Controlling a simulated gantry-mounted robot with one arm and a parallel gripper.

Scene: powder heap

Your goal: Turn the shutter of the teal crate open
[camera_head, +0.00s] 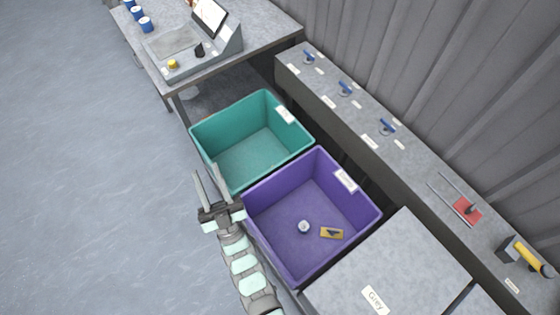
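The teal crate (208,142) stands in the middle of the view. Its top is open, its inside looks empty, and no cover lies over it. A white label (285,115) is on its far right wall. Three blue-handled levers stand on the long grey ledge behind the crates: a far one (309,57), a middle one (345,89) and a near one (387,127). Which of them belongs to the teal crate I cannot tell. My gripper (205,169) is open and empty, its fingers apart, in front of the teal crate's near left side.
A purple crate (262,242) next to the teal one holds a round white piece (304,226) and a yellow-brown block (332,233). A flat cover labelled "Grey" (418,262) is at the lower right. The ledge (412,158) also carries a red plate (467,210). Open floor lies left.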

